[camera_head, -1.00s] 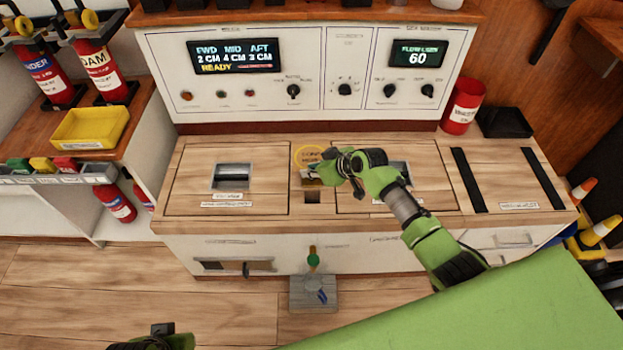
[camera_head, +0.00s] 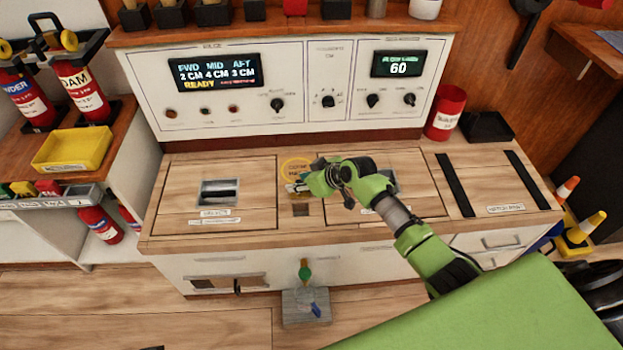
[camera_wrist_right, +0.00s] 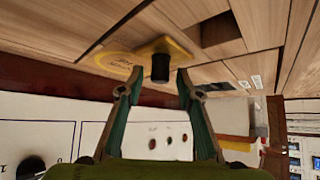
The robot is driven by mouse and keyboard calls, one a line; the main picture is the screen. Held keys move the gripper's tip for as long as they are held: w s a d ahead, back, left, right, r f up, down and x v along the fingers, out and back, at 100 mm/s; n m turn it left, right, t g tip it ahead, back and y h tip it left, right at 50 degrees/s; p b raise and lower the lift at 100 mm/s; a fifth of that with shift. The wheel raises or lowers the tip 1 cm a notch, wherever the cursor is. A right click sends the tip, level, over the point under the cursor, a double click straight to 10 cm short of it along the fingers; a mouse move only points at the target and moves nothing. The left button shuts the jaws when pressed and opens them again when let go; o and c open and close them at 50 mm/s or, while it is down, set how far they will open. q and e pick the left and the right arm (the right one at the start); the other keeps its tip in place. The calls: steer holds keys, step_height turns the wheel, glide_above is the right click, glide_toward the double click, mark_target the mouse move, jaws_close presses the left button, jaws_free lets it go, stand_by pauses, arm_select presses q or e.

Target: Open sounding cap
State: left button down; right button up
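The sounding cap appears as a dark upright knob (camera_wrist_right: 160,66) on a yellow plate (camera_wrist_right: 178,50) in the right wrist view. A yellow ring marking (camera_head: 296,168) lies beside it on the wooden counter in the head view. My right gripper (camera_head: 306,186) is over that spot and hides most of the cap there. In the right wrist view my right gripper (camera_wrist_right: 160,78) is open. Its two fingers stand on either side of the knob, with visible gaps, apparently not touching it.
A square hole (camera_head: 300,209) is in the counter in front of the cap. Recessed handles (camera_head: 219,193) sit in hatch panels. The control panel (camera_head: 300,85) rises behind. A red bin (camera_head: 445,112) and black tray (camera_head: 487,127) stand back right. A pedal box (camera_head: 306,308) is on the floor.

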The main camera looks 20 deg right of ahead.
steer(key=v, duration=1.1)
steer(key=shift+s, duration=0.15)
